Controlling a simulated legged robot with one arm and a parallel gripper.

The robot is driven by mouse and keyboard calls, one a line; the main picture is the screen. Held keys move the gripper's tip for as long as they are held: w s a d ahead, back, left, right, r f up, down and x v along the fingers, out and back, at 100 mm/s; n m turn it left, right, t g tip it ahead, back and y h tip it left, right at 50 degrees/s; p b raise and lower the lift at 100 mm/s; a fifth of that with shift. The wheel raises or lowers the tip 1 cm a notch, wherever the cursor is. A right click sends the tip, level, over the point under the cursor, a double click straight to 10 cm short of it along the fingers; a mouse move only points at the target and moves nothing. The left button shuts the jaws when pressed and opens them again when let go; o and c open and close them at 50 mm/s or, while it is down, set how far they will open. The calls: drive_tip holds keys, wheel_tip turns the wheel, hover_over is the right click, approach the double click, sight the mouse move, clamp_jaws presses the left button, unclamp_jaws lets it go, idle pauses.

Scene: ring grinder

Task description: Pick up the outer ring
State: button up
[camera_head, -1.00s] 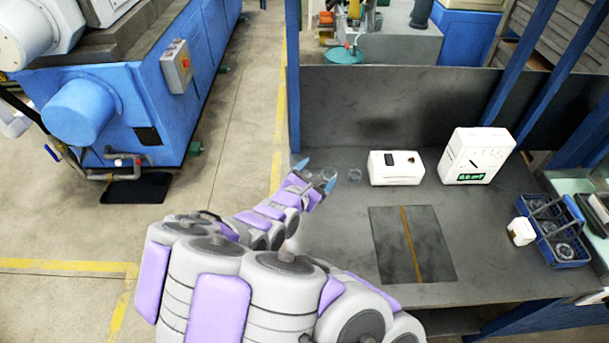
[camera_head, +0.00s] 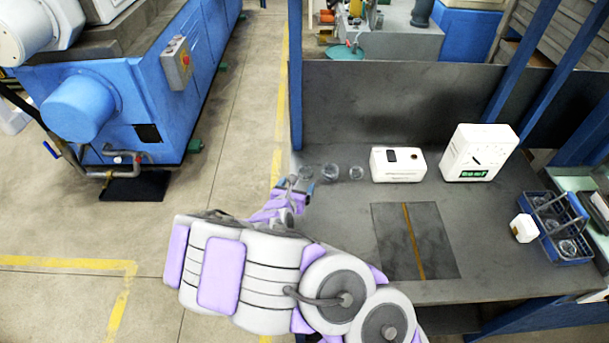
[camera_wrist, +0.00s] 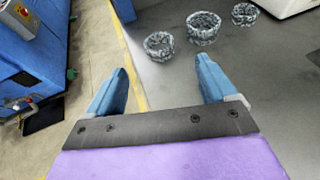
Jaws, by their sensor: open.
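Three grey metallic rings stand in a row near the bench's left edge. In the wrist view they are a near ring (camera_wrist: 159,46), a middle ring (camera_wrist: 203,29) that looks largest, and a far ring (camera_wrist: 245,14). They also show in the head view as a left ring (camera_head: 306,173), a middle ring (camera_head: 330,172) and a right ring (camera_head: 356,173). I cannot tell surely which is the outer ring. My gripper (camera_wrist: 162,64) is open and empty, its blue fingers apart, just short of the near ring. It is small and partly hidden in the head view (camera_head: 301,185).
The grey bench (camera_head: 330,235) holds a small white box (camera_head: 398,165), a taller white box (camera_head: 478,152) and a dark mat (camera_head: 390,240). A blue crate (camera_head: 570,247) with rings sits at right. A blue post (camera_head: 295,75) rises at the bench's left corner.

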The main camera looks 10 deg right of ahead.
drive_tip(key=b, duration=0.1)
approach(307, 169)
drive_tip(key=shift+w+d, duration=0.4)
drive_tip(key=shift+d, duration=0.2)
drive_tip(key=x, duration=0.1)
drive_tip(key=b+x, duration=0.1)
drive_tip(key=x, duration=0.1)
drive_tip(key=a+b+x, duration=0.1)
drive_tip(key=shift+w+d+f, duration=0.25)
drive_tip(key=shift+w+f, duration=0.15)
drive_tip(key=shift+f, duration=0.05)
drive_tip(key=shift+w+d, duration=0.15)
drive_tip(key=shift+w, duration=0.1)
drive_tip(key=c, duration=1.2)
